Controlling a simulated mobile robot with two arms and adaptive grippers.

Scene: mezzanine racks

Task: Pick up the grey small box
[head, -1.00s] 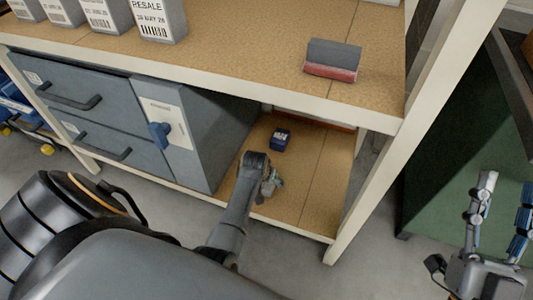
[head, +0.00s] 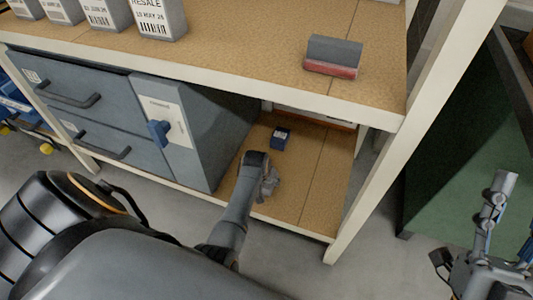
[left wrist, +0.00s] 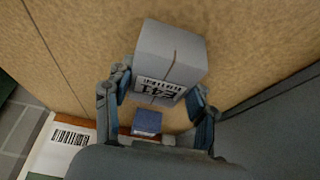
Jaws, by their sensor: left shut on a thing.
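The grey small box (left wrist: 172,50), with a printed barcode label, sits between the two fingers of my left gripper (left wrist: 155,98) in the left wrist view. The gripper is shut on it, over the lower shelf. In the head view my left gripper (head: 268,184) is low in the open bay beside the cabinet; the box cannot be made out clearly there. My right gripper (head: 510,225) is at the right edge, partly cut off, with its fingers apart and nothing seen between them.
A small blue box (head: 281,138) stands on the lower shelf behind my left gripper. A grey drawer cabinet (head: 200,135) closes the bay's left side. The upper shelf (head: 230,60) overhangs, and a pale post (head: 365,195) stands at right.

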